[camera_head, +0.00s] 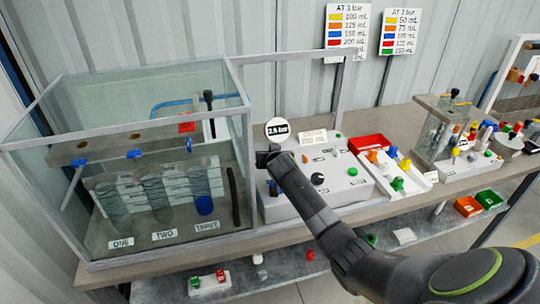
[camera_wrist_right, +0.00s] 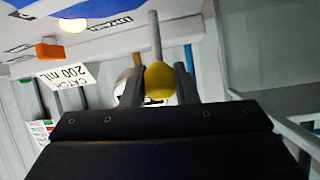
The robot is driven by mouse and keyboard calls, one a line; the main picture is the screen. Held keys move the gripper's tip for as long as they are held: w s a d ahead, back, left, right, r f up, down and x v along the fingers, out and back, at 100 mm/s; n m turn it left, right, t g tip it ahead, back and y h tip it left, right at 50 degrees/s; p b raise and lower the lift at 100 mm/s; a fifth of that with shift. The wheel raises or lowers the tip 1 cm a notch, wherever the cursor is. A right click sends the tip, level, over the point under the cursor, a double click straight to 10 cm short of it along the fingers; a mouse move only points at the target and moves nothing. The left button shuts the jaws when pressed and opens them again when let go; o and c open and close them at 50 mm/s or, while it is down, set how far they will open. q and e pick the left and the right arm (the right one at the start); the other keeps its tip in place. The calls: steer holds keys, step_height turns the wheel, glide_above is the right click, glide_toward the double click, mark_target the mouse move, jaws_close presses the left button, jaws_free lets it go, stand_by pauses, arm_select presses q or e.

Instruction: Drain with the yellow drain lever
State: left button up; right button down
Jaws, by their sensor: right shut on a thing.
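The yellow drain lever (camera_wrist_right: 160,80) shows in the right wrist view, a yellow knob on a grey rod, between my fingers. My right gripper (camera_wrist_right: 159,84) is shut on it. In the head view my right gripper (camera_head: 268,157) is at the left end of the grey control box (camera_head: 345,190), beside the glass tank, and it hides the lever there. A round gauge (camera_head: 277,129) reading about 2.5 bar stands just behind the gripper. A card reading CATCH 200 mL (camera_head: 312,138) stands behind the box. My left gripper is out of view.
The glass tank (camera_head: 240,85) at left holds cylinders labelled ONE, TWO and THREE under blue taps (camera_head: 134,154). Right of the box are a red tray (camera_head: 370,142) and coloured knobs. Two colour charts (camera_head: 346,30) hang behind. More apparatus (camera_head: 440,125) stands farther right.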

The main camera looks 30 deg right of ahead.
steer(key=shift+f, duration=0.1)
steer(key=c, duration=1.1)
jaws_free()
steer(key=shift+c, duration=0.2)
steer(key=b+v, duration=0.2)
steer(key=v, duration=1.5)
steer(key=shift+s+a, duration=0.2)
